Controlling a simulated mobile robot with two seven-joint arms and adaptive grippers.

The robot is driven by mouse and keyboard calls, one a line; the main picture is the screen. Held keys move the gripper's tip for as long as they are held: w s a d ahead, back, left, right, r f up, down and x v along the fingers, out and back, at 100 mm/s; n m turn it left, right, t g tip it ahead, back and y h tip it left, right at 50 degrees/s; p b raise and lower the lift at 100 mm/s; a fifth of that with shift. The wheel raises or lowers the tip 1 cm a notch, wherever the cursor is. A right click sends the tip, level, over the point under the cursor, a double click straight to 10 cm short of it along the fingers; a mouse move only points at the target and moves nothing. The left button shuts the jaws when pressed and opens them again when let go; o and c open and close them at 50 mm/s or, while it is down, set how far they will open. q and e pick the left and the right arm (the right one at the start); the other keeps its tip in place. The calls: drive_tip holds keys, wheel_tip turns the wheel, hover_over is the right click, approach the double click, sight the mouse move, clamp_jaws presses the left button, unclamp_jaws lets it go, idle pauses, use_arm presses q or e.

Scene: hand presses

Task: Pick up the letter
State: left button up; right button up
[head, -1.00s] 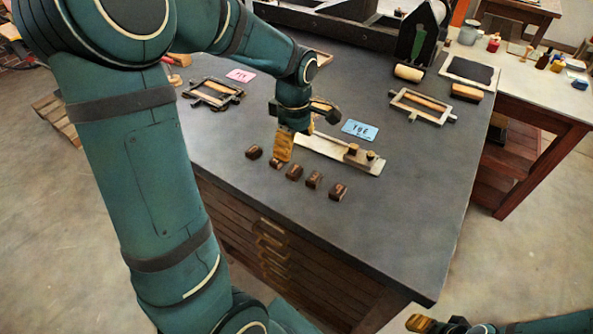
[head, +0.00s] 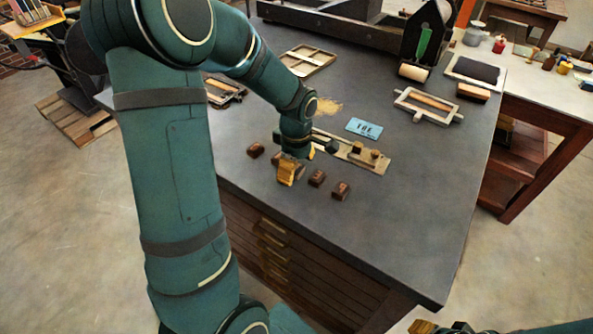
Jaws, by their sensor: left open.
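Several small dark brown letter blocks lie in a row on the grey table top. One block (head: 255,150) is at the row's left end, and two others, a block (head: 317,178) and an end block (head: 341,190), lie to the right of my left gripper. My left gripper (head: 286,181), with yellow-orange fingertips, is open and low over the middle of the row. It hides the block there, so I cannot tell if it touches it. My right gripper (head: 422,327) only peeks in at the bottom edge; its jaws are unclear.
A flat metal tray (head: 375,166) with small blocks on it lies behind the row. A blue lettered card (head: 364,127) lies behind it. A wooden frame (head: 428,106), a roller (head: 413,72) and a divided tray (head: 308,60) are farther back. The front right table top is clear.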

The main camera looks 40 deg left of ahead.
use_arm(q)
drive_tip(key=shift+c, duration=0.3)
drive_tip(key=c, duration=0.9)
drive_tip(key=shift+r, duration=0.1)
